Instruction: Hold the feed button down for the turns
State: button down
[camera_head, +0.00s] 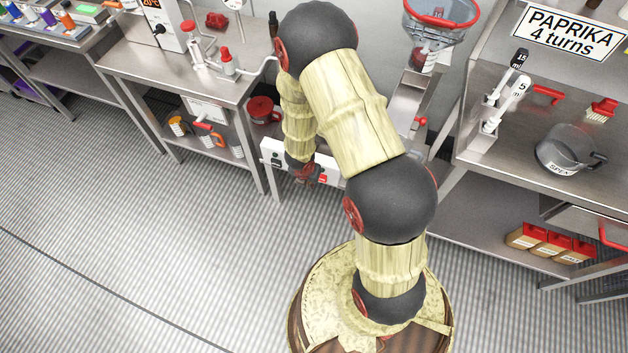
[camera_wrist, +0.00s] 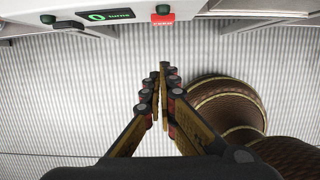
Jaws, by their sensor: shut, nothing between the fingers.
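A white control panel (camera_wrist: 215,9) crosses the top of the wrist view. It carries a dark display (camera_wrist: 104,15) with a green 0 and "turns". Right of the display is a dark green button (camera_wrist: 163,9) above a red label (camera_wrist: 163,17) whose lettering is too small to read surely. Another green button (camera_wrist: 47,19) sits at the panel's left. In the head view the panel (camera_head: 268,150) is partly hidden by my arm. My gripper (camera_wrist: 163,68) is shut and empty, its tips apart from the buttons in the picture. It also shows in the head view (camera_head: 308,178), in front of the panel.
A sign (camera_head: 569,32) reads "PAPRIKA 4 turns". A hopper (camera_head: 440,22) stands behind my arm. A steel bench (camera_head: 190,75) stands left. Open striped floor (camera_head: 130,240) lies at left.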

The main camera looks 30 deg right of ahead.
aim_at(321, 178)
jog(key=shift+f, duration=0.15)
jog(key=w+d+f+b, duration=0.4)
jog(key=d+f+b, duration=0.1)
jog(key=f, duration=0.4)
jog(key=shift+f, duration=0.2)
jog(key=shift+d, duration=0.1)
jog(key=shift+d, duration=0.1)
